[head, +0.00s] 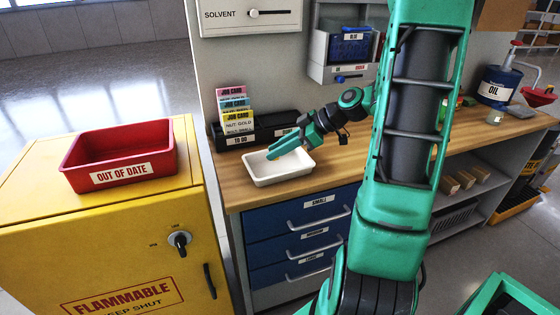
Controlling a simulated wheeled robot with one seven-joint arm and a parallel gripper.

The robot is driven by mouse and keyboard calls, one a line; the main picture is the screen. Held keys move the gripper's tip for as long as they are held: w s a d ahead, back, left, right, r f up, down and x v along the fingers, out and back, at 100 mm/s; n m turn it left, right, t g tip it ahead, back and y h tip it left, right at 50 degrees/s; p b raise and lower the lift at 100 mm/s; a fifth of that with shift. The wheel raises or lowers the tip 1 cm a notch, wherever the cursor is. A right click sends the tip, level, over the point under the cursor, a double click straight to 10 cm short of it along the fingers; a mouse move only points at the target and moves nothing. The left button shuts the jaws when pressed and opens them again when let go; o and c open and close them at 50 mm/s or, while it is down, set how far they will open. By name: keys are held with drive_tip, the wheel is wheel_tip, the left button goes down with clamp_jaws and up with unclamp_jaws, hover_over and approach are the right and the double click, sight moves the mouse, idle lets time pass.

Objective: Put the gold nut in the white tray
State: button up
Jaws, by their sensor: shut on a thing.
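The white tray (296,169) sits on the wooden bench top, near its front left edge. My gripper (272,155) reaches in from the right, pointing down and left, with its fingertips over the tray's left part. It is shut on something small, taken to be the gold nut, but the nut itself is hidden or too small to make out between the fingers. I cannot tell whether the fingertips touch the tray. The part of the tray floor that shows looks bare.
Job cards (236,110) stand in a black holder behind the tray; one reads NUT GOLD. A red bin (122,157) marked OUT OF DATE sits on the yellow cabinet (125,245) at left. An oil can (497,86) stands at the bench's right. My arm hides the bench's middle.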

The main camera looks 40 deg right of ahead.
drive_tip(key=shift+w+d+f, duration=0.2)
drive_tip(key=shift+d+f, duration=0.15)
drive_tip(key=shift+d, duration=0.1)
drive_tip(key=shift+w+d+f, duration=0.2)
drive_tip(key=shift+d+f, duration=0.1)
drive_tip(key=shift+d, duration=0.15)
drive_tip(key=shift+f, duration=2)
drive_tip(key=o, duration=1)
drive_tip(key=shift+d+r, duration=0.1)
drive_tip(key=v, duration=1.2)
drive_tip(key=s+a+m+g+h, duration=0.2)
drive_tip(key=s+a+m, duration=0.1)
drive_tip(key=s+m, duration=0.2)
drive_tip(key=s+a+m+g+h, duration=0.2)
drive_tip(key=s+m, duration=0.3)
drive_tip(key=s, duration=0.4)
drive_tip(key=s+a+m+g+h, duration=0.3)
drive_tip(key=s+a+m, duration=0.2)
drive_tip(key=s, duration=0.2)
drive_tip(key=shift+s+r+m, duration=0.1)
drive_tip(key=shift+s+m, duration=0.3)
